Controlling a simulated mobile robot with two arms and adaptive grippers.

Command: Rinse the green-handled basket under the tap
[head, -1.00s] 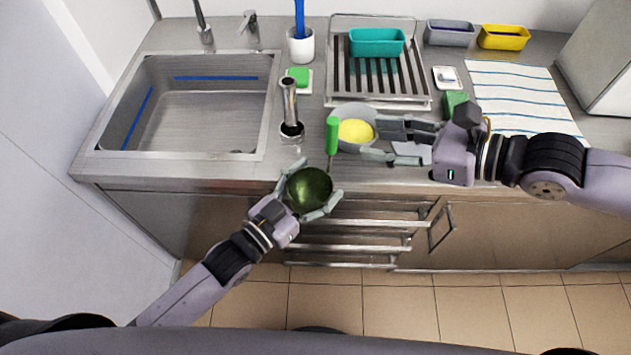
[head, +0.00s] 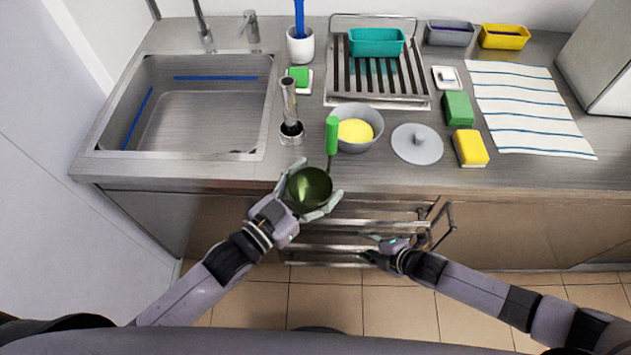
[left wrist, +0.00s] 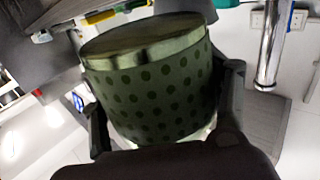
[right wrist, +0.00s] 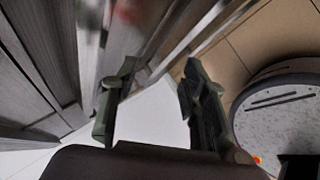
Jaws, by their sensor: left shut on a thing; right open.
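The green-handled basket (head: 310,188) is a dark green, round basket with an upright green handle (head: 332,136). My left gripper (head: 312,195) is shut on its sides, holding it in front of the counter edge, right of the sink. The left wrist view shows its dotted side (left wrist: 155,95) between the fingers. The steel sink (head: 200,115) is empty, with a tap (head: 203,30) at its back edge. No water stream shows. My right gripper (head: 372,248) is open and empty, low in front of the cabinet; its spread fingers show in the right wrist view (right wrist: 155,105).
A drain rack (head: 420,98) is behind. Rails and a handle (head: 440,225) project below the counter.

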